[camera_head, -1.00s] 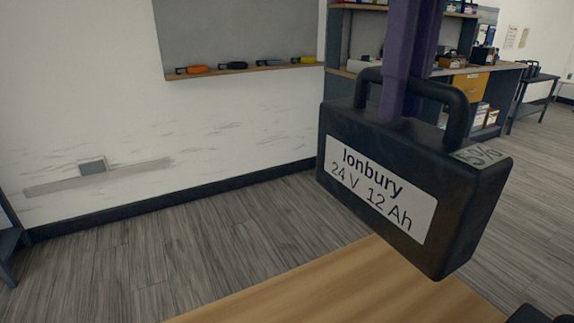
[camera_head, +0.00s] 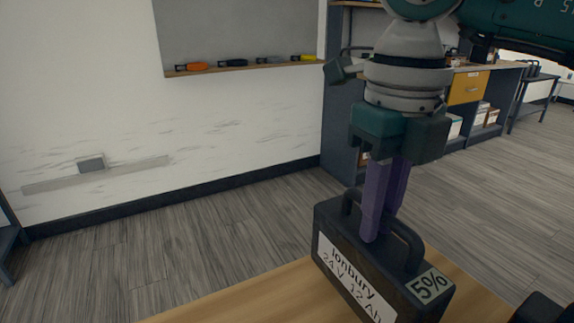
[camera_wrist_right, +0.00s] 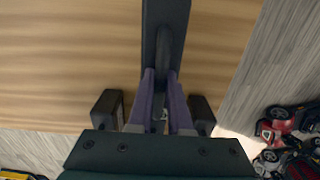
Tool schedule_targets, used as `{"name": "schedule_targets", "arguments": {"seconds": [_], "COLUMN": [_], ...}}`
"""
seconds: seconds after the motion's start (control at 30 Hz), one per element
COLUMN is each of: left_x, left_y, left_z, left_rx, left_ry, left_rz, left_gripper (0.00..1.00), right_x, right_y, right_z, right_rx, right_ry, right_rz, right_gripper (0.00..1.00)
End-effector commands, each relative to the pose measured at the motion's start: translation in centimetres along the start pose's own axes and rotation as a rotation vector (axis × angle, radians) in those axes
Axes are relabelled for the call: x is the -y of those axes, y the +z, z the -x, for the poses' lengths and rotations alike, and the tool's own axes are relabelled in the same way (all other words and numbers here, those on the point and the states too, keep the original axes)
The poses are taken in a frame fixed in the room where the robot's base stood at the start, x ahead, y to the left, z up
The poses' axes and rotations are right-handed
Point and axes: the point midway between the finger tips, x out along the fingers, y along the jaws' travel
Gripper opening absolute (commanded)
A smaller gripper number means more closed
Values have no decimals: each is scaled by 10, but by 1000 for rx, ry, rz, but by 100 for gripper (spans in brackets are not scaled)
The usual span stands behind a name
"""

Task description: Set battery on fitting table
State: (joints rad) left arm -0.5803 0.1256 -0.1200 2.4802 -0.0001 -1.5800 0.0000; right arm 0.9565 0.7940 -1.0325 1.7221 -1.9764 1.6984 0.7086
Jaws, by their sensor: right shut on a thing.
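A black battery (camera_head: 385,270) with a loop handle, a white "Ionbury 24 V 12 Ah" label and a "5%" tag is in the lower middle of the head view. My right gripper (camera_head: 375,222) points down, its purple fingers shut on the handle. The battery is upright over the wooden table top (camera_head: 225,300); I cannot tell whether its base touches the wood, as its bottom is cut off by the picture edge. In the right wrist view the battery (camera_wrist_right: 165,20) lies between the fingers (camera_wrist_right: 160,100) above the wood.
A shelf unit with a yellow drawer (camera_head: 468,87) stands at the back right. A wall ledge (camera_head: 240,68) holds several small coloured items. Red and black wheeled things (camera_wrist_right: 285,130) are on the floor beside the table. Open floor lies left of the table.

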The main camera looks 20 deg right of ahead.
Motion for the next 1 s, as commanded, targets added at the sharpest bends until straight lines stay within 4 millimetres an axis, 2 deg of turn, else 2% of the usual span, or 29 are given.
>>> {"name": "schedule_targets", "arguments": {"seconds": [0.07, 0.33, 0.73, 0.77, 1.0], "left_x": [0, 0, -3, -3, -3], "left_y": [0, 2, 2, 2, 2], "left_z": [-1, -6, -9, -8, -8], "left_rx": [0, 0, -2, -2, -2], "left_ry": [0, 0, 7, 7, 7], "left_rz": [0, 1, 9, 9, 9], "left_gripper": [0, 0, 0, 0, 0], "right_x": [0, 0, 0, 0, 0], "right_y": [1, 0, 1, 0, 0], "right_z": [-4, -38, -43, -44, -44], "right_rx": [4, 1, 5, 0, -1], "right_ry": [2, 1, 1, 0, 0], "right_rz": [0, 0, 0, 1, 0], "right_gripper": [0, 0, 0, 20, 47]}}
